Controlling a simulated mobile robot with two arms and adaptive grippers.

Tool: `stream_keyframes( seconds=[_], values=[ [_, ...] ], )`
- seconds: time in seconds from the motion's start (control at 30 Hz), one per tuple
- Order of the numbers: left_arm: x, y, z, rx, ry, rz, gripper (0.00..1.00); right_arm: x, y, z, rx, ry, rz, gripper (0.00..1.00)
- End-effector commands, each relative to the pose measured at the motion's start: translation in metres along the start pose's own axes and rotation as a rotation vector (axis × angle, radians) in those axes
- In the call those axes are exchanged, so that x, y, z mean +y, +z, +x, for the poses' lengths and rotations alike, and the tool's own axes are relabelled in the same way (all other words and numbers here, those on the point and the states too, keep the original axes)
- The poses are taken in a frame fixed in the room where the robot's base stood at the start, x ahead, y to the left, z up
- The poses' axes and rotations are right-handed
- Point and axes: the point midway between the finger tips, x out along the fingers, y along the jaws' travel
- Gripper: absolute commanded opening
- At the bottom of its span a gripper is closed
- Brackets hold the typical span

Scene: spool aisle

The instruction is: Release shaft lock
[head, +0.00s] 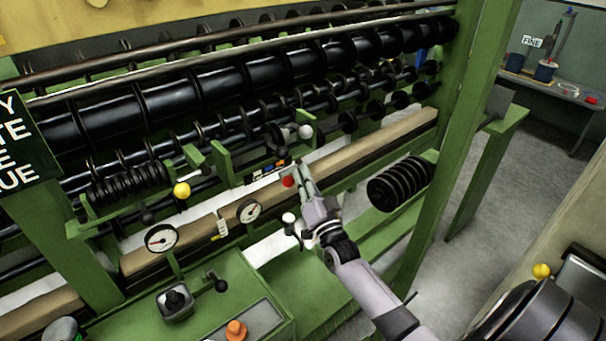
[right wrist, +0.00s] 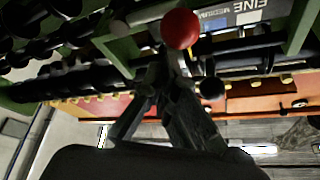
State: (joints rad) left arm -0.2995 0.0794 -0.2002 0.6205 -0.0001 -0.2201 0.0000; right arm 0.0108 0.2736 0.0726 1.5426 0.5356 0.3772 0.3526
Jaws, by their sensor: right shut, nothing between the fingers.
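My right gripper (head: 301,172) reaches over the long beam on the front of the green spool machine, and its fingers are shut and empty. A red ball knob (head: 288,181) is just left of the fingers. In the right wrist view the red knob (right wrist: 180,28) is just beyond the closed fingertips (right wrist: 164,58); whether they touch cannot be told. A yellow ball knob (head: 181,190) is further left, below the spool rows. A white ball knob (head: 306,131) stands above the gripper, and another (head: 288,217) is beside my wrist. No label shows which is the shaft lock.
Two dial gauges (head: 161,238) (head: 249,211) stand left of my arm. A green control box (head: 215,283) with a black knob and an orange button (head: 236,330) is at the front. A black ribbed roll (head: 400,184) lies to the right. The aisle floor (head: 465,235) is clear.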

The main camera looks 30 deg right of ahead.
Motion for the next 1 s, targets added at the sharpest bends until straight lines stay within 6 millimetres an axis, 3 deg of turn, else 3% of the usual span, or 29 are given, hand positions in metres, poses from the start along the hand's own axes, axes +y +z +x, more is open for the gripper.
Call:
stream_keyframes(
  seconds=[1.0],
  values=[
    [0.0,0.002,0.012,-0.001,0.0,0.0,0.4,0.001,0.009,-0.004,0.001,-0.039,-0.081,0.0]
  ],
)
